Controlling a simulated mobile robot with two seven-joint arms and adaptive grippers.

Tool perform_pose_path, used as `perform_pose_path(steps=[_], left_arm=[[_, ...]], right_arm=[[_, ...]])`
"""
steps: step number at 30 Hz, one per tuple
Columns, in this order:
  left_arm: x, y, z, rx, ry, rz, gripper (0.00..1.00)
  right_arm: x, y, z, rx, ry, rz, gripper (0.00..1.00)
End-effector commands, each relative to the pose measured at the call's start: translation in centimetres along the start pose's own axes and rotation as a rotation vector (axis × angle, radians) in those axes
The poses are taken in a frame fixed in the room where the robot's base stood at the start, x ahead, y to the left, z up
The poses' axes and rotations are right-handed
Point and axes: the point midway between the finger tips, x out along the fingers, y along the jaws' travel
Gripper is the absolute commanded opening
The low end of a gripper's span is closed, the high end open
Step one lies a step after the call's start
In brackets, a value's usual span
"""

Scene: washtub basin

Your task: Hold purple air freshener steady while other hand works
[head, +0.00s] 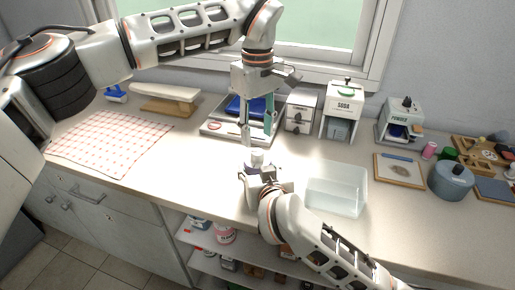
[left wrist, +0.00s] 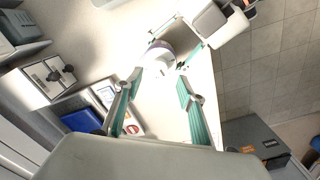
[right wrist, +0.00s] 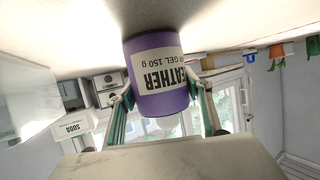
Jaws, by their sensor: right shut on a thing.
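The purple air freshener (right wrist: 160,90) is a purple jar with a white label. It sits between the fingers of my right gripper (right wrist: 163,105), which is shut on it. In the head view the jar (head: 257,157) shows its pale top, upright near the front of the counter, with my right gripper (head: 257,170) at it. Whether its base touches the counter is unclear. My left gripper (head: 256,135) hangs above the jar, fingers apart and empty. In the left wrist view the jar (left wrist: 158,52) lies beyond my open left fingertips (left wrist: 157,86).
A clear basin (head: 336,188) stands right of the jar. Behind are a tray (head: 212,130) with a blue item, a soda box (head: 343,105) and a powder box (head: 400,118). A checked cloth (head: 108,142) lies left. Open counter lies between cloth and jar.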

Motion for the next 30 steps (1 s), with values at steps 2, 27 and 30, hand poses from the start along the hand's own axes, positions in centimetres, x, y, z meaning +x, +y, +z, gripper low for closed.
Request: perform_pose_path(steps=[2,27,30], left_arm=[[1.7,-0.1,0.1,0.0,-0.004,-0.002,0.4],[5.9,0.0,0.0,-0.001,0.0,0.001,0.01],[5.9,0.0,0.0,-0.002,0.0,0.0,0.01]], right_arm=[[0.0,0.0,0.2,0.001,-0.005,0.0,0.22],[0.0,0.0,0.2,0.001,-0.004,0.0,0.22],[0.0,0.0,0.2,0.001,-0.004,0.0,0.22]])
